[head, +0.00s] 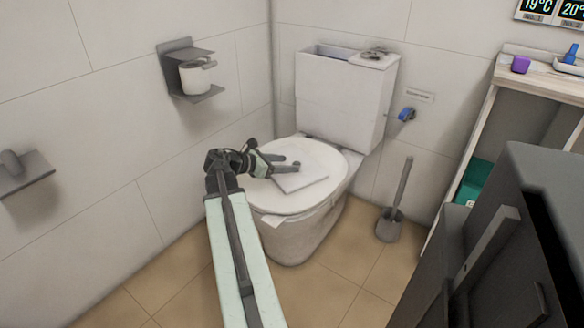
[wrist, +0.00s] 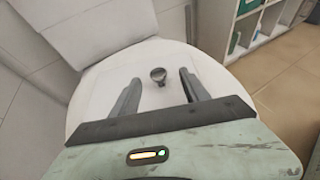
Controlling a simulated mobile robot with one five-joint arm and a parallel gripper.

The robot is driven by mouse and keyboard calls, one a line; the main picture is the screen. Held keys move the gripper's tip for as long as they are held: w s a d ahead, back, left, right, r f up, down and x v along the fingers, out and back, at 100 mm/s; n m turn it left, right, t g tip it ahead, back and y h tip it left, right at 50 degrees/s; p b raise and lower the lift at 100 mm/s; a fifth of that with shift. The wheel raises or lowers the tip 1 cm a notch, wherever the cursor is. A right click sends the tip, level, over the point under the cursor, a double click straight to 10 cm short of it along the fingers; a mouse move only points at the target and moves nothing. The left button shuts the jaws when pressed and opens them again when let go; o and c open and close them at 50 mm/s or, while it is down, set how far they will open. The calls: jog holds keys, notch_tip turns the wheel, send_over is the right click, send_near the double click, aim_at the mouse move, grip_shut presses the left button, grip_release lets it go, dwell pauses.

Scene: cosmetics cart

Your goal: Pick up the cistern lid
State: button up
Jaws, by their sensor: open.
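The cistern lid (head: 304,181) appears to be the small flat white square plate lying on the closed toilet seat cover (head: 258,196). In the wrist view the lid (wrist: 146,103) has a small round grey knob (wrist: 158,74) standing up from it. My gripper (head: 287,163) is open above the plate. In the wrist view its two fingers (wrist: 160,79) stand on either side of the knob, with gaps on both sides. I cannot tell how high the fingertips are above the plate. The cistern (head: 340,93) has an open top on its left part.
A fixed piece with the flush fitting (head: 374,54) covers the cistern's right end. A toilet brush (head: 390,226) stands on the floor to the right. A paper holder (head: 190,72) is on the left wall. A shelf unit (head: 481,128) stands at right.

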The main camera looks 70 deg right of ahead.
aim_at(296, 164)
jog(key=b+x, duration=0.1)
jog(key=x, duration=0.3)
jog(key=shift+s+d+f+b, duration=0.1)
jog(key=shift+d+f+b, duration=0.2)
jog(key=shift+b, duration=0.1)
grip_shut()
dwell(1.0)
